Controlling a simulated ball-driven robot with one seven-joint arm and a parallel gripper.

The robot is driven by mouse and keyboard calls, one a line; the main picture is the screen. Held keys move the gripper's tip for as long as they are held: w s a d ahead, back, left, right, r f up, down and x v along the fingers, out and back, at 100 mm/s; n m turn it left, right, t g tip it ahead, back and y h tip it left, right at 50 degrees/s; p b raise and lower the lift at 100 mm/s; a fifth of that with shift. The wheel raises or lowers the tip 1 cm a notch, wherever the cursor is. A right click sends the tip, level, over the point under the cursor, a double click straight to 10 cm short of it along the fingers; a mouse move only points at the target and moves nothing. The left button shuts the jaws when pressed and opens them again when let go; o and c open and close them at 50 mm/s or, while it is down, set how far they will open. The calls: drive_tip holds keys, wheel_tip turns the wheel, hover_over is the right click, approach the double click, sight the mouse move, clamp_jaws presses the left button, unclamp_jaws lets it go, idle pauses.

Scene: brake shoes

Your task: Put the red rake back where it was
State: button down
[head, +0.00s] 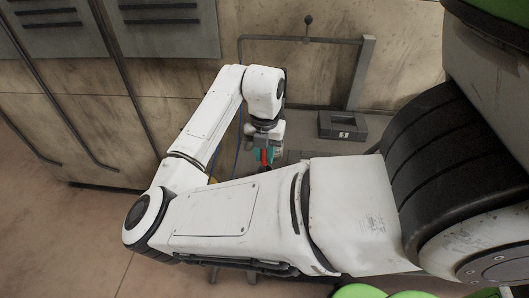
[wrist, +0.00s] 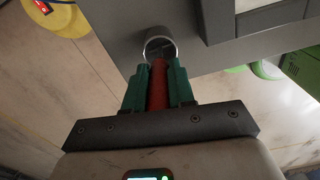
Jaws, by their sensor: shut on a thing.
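My gripper (wrist: 158,70) has teal fingers, shut on a red bar-like piece, which I take for the red rake (wrist: 157,92). Just beyond the fingertips is a silver metal ring (wrist: 161,41), at the edge of a grey surface. The near end of the ring meets or overlaps the tip of the red piece; I cannot tell whether they are joined. In the head view my gripper (head: 265,155) is low over the grey bench, with a bit of red between the fingers. The rest of the rake is hidden.
Grey cabinets (head: 165,25) line the back left. A yellow round thing (wrist: 67,19) shows in the wrist view.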

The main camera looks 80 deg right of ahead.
drive_tip(key=shift+f, duration=0.2)
drive_tip(key=c, duration=0.9)
unclamp_jaws()
drive_tip(key=shift+o, duration=0.2)
drive_tip(key=shift+r, duration=0.1)
wheel_tip(320, 180, up, 11)
drive_tip(key=shift+f+b, duration=0.2)
drive_tip(key=shift+b, duration=0.35)
drive_tip(key=shift+d, duration=0.1)
